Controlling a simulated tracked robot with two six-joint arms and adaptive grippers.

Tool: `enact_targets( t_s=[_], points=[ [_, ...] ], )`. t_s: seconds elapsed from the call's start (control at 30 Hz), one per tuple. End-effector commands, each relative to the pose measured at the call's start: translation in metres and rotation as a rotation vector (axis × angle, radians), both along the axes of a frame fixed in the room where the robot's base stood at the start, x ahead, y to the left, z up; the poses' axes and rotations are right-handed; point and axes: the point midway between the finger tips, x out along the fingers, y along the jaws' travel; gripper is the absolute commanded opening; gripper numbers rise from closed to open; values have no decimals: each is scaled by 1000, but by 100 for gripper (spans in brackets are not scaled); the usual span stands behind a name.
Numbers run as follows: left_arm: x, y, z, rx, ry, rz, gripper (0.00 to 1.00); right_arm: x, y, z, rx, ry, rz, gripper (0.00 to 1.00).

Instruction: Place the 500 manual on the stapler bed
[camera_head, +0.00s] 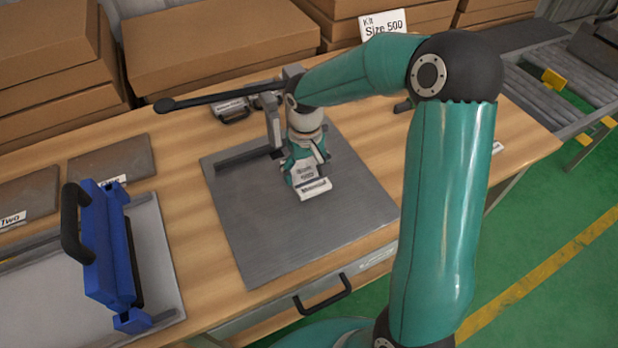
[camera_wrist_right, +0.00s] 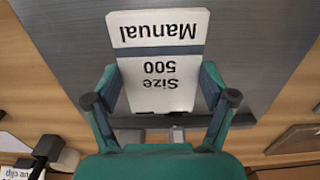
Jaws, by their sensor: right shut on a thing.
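The 500 manual (camera_wrist_right: 158,48) is a small white booklet with a dark stripe, reading "Size 500 Manual" upside down in the right wrist view. It also shows in the head view (camera_head: 314,189). My right gripper (camera_wrist_right: 160,82) is shut on it, one finger at each side edge; in the head view the gripper (camera_head: 305,172) points down. Below the manual is a flat grey plate (camera_head: 350,215) with a long black lever (camera_head: 215,95), seemingly the stapler and its bed. I cannot tell whether the manual touches the plate. My left gripper is not in view.
A blue tool with a black handle (camera_head: 103,245) stands on a pale plate at left. Dark flat pads (camera_head: 112,163) lie behind it. Cardboard boxes (camera_head: 215,42) and a "Kit Size 500" sign (camera_head: 383,23) line the back. A drawer handle (camera_head: 323,295) is at the front.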

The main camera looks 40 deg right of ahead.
Motion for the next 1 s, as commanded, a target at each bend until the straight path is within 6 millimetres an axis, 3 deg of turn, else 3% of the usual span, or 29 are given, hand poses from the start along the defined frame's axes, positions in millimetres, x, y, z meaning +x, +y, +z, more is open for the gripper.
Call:
enact_targets(
  t_s=[0.37,0.73,0.77,0.87,1.0],
  points=[
    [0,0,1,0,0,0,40,-1,0,-42,1,3,-1,46],
    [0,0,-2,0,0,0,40,-1,0,-47,0,0,-1,46],
    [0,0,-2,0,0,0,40,-1,0,-47,0,0,-1,84],
    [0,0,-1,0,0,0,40,-1,0,-46,1,0,-1,100],
    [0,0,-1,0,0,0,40,-1,0,-46,1,0,-1,100]
  ],
)
